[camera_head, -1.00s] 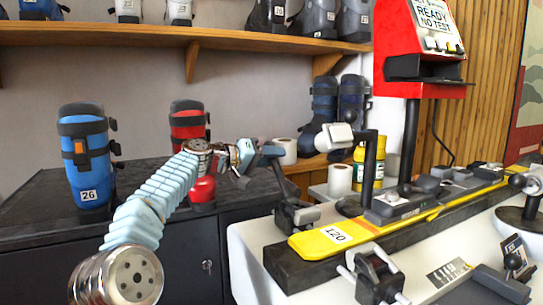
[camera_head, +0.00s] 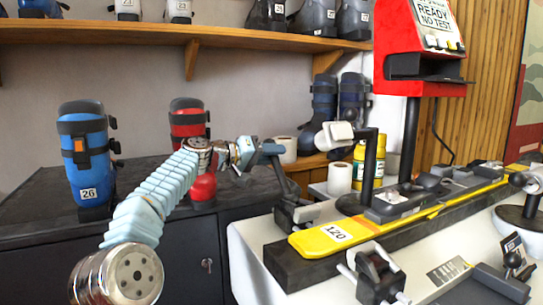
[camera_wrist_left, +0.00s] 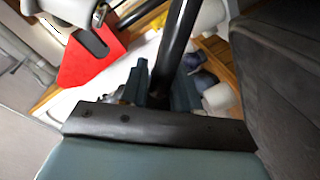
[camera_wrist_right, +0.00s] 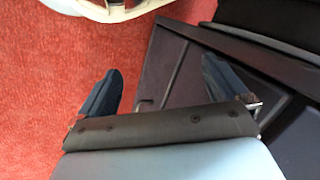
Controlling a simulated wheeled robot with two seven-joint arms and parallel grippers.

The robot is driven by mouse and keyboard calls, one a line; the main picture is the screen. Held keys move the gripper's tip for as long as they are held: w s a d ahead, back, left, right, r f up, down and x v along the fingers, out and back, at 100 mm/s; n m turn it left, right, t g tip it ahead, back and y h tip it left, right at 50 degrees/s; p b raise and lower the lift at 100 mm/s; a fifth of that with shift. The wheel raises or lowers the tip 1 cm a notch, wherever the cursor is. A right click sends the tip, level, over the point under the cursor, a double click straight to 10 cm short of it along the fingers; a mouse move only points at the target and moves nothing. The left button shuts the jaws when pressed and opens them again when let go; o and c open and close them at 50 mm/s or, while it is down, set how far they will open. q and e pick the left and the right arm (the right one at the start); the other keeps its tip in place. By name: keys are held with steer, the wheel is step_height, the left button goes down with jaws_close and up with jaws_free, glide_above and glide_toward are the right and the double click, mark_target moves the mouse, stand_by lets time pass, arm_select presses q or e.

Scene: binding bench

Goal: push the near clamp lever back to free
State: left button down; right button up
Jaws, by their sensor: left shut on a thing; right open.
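The near clamp (camera_head: 291,214) stands at the left end of the yellow ski. Its dark lever (camera_head: 284,178) rises from it, leaning slightly left. My left gripper (camera_head: 270,151) is at the upper end of the lever. In the left wrist view, the lever (camera_wrist_left: 176,42) shows as a thick black bar between the teal fingers, which are shut on it; the contact itself is partly hidden by the gripper's body. My right gripper (camera_wrist_right: 165,88) shows only in its wrist view, open and empty above dark furniture and a red floor.
The yellow ski (camera_head: 335,236) lies along the white bench. Another clamp (camera_head: 377,275) with silver handles stands in front. Blue (camera_head: 84,155) and red (camera_head: 188,130) boots are at the left.

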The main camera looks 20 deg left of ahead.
arm_select(q)
steer(key=shift+s+d+r, duration=0.15)
steer(key=shift+d+r, duration=0.05)
steer(key=shift+r, duration=0.55)
steer(key=c, duration=0.9)
jaws_free()
steer(key=shift+d, duration=0.15)
steer(key=shift+o, duration=1.3)
steer(key=shift+f, duration=0.35)
steer(key=shift+a, duration=0.2)
steer(key=shift+a+f, duration=0.1)
steer(key=shift+a, duration=0.05)
steer(key=b+v, duration=0.3)
steer(key=v, duration=1)
steer(key=shift+s+b, duration=0.2)
steer(key=shift+b, duration=0.15)
